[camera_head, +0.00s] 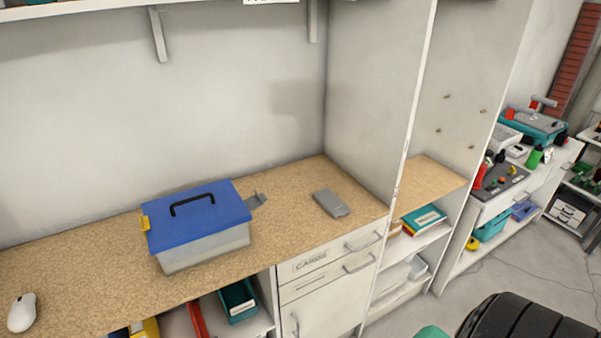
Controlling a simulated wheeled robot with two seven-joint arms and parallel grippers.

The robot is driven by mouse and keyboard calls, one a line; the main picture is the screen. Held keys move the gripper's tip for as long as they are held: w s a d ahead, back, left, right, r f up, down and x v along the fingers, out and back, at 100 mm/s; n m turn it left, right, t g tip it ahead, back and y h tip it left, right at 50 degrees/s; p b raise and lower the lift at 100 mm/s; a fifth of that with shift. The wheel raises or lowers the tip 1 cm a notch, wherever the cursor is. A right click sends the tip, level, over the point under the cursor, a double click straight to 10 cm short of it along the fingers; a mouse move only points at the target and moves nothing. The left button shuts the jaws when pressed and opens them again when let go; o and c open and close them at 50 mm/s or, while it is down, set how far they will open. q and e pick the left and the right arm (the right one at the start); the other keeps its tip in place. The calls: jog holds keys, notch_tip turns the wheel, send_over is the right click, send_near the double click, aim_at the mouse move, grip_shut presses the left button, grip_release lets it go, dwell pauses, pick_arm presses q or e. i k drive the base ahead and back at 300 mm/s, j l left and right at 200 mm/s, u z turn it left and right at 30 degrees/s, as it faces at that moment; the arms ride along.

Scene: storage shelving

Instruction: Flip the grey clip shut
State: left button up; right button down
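A box with a blue lid (205,219) and a light grey body (206,250) stands on the cork-coloured worktop. The lid lies on the body and has a black handle (192,199) on top. The grey clip (257,200) is at the right end of the box and sticks outward, away from the body, in a raised position. A yellow clip (146,223) is at the left end and lies close against the box. Neither of my grippers is in view.
A grey flat object (331,203) lies on the worktop (290,230) right of the box, with bare surface between. A white mouse (22,312) lies at the left front. A tall white partition (375,100) bounds the worktop's right. A black ribbed object (530,318) fills the bottom right.

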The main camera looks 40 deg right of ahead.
aim_at(253, 203)
jog(key=i+l, duration=0.1)
jog(key=l, duration=0.25)
jog(key=i+l+z, duration=0.1)
jog(key=l, duration=0.3)
jog(key=i+l+z, duration=0.1)
jog(key=l, duration=0.25)
jog(key=i+l, duration=0.2)
jog(key=l, duration=1.25)
jog(key=i+l+u, duration=0.1)
jog(key=l, duration=1)
jog(key=i, duration=0.05)
